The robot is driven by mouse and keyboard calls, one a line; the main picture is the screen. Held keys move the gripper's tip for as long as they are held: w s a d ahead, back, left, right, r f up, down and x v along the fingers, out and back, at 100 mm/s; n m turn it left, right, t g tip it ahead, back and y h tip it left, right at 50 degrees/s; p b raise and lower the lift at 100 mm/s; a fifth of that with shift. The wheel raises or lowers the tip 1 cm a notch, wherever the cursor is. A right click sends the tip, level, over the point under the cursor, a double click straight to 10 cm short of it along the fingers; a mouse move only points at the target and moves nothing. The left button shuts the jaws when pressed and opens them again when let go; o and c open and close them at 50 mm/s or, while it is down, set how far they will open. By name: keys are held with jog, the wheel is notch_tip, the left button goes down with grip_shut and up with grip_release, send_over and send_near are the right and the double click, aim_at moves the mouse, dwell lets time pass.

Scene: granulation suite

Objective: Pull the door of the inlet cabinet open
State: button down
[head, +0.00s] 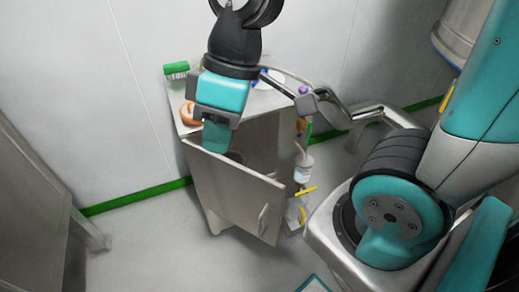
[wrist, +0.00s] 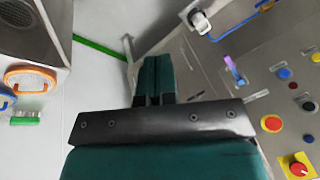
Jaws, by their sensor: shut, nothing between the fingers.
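The inlet cabinet (head: 207,195) is a grey metal box against the white wall in the head view. Its door (head: 230,190) stands part open, swung out from its left edge, with a dark gap into the interior (head: 262,140) behind it. A bar handle (head: 263,219) sits near the door's free right edge. My gripper (head: 217,138) points down over the door's top edge, nearer the hinge side and well away from the handle; I cannot tell whether it touches the door. In the wrist view my gripper (wrist: 155,75) shows its fingers together, with nothing between them.
A green brush (head: 176,70) and an orange round item (head: 188,113) are on the cabinet top. Bottles and a yellow handle (head: 306,191) are at its right. A metal bench (head: 30,205) stands at left. The wrist view shows a button panel (wrist: 285,85). Floor before the door is clear.

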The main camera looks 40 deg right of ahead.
jog(key=w+d+f+n+p, duration=0.1)
jog(key=w+d+f+n, duration=0.2)
jog(key=w+d, duration=0.35)
jog(key=w+d+f+n+g+p, duration=0.1)
jog(key=w+d+f+n, duration=0.35)
jog(key=d+f, duration=0.35)
jog(key=w+d+f+n+p, duration=0.1)
jog(key=w+d+f+n, duration=0.35)
jog(key=d+f, duration=0.4)
jog(key=s+a+f+p, duration=0.2)
jog(key=a+f+p, duration=0.1)
jog(key=a+f, duration=0.3)
jog(key=shift+s+f+n, duration=0.4)
jog(key=shift+f, duration=0.4)
jog(key=shift+a, duration=0.25)
